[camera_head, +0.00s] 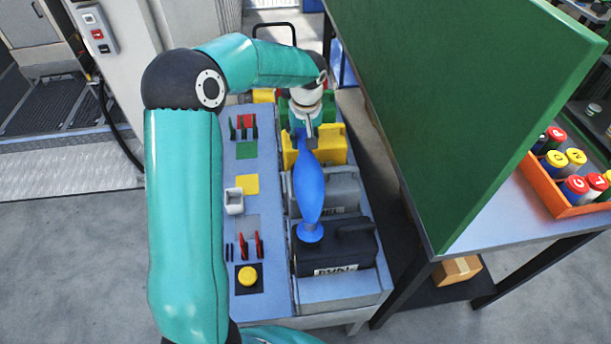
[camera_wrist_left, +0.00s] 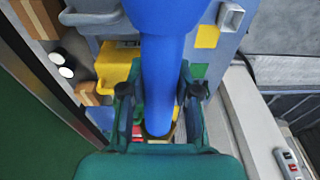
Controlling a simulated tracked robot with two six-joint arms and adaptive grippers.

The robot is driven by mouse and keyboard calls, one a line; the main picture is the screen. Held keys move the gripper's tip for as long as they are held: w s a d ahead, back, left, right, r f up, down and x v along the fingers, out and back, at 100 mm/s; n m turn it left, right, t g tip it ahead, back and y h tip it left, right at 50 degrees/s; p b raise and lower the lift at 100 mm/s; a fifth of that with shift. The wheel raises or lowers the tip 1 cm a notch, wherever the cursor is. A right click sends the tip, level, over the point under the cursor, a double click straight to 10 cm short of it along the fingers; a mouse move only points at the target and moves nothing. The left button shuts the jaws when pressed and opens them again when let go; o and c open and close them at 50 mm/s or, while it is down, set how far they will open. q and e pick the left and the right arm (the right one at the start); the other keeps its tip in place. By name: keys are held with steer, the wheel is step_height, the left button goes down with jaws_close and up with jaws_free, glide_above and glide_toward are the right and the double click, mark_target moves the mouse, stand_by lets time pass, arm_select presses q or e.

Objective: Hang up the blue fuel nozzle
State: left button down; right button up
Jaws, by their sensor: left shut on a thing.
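The blue fuel nozzle (camera_head: 309,192) is a long blue piece with a flared end, held above the row of fuel cans on the cart. My left gripper (camera_head: 303,135) is shut on its far end. In the left wrist view the nozzle (camera_wrist_left: 163,70) runs between the fingers of the left gripper (camera_wrist_left: 160,100). A small white square holder (camera_head: 234,201) stands on the cart's left panel, to the left of the nozzle, and also shows in the left wrist view (camera_wrist_left: 231,16). The nozzle is apart from it. My right gripper is not in view.
The cart (camera_head: 280,285) carries a black can (camera_head: 350,247), a grey can (camera_head: 343,188) and a yellow can (camera_head: 331,147). A yellow button (camera_head: 247,277) and red levers are on its panel. A tall green board (camera_head: 470,90) stands on the table at right. An orange crate (camera_head: 545,190) holds several cylinders.

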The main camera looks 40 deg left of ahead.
arm_select(q)
steer(key=shift+w+r+p, duration=0.1)
steer(key=shift+r+p, duration=3.7)
steer(key=shift+r, duration=1.95)
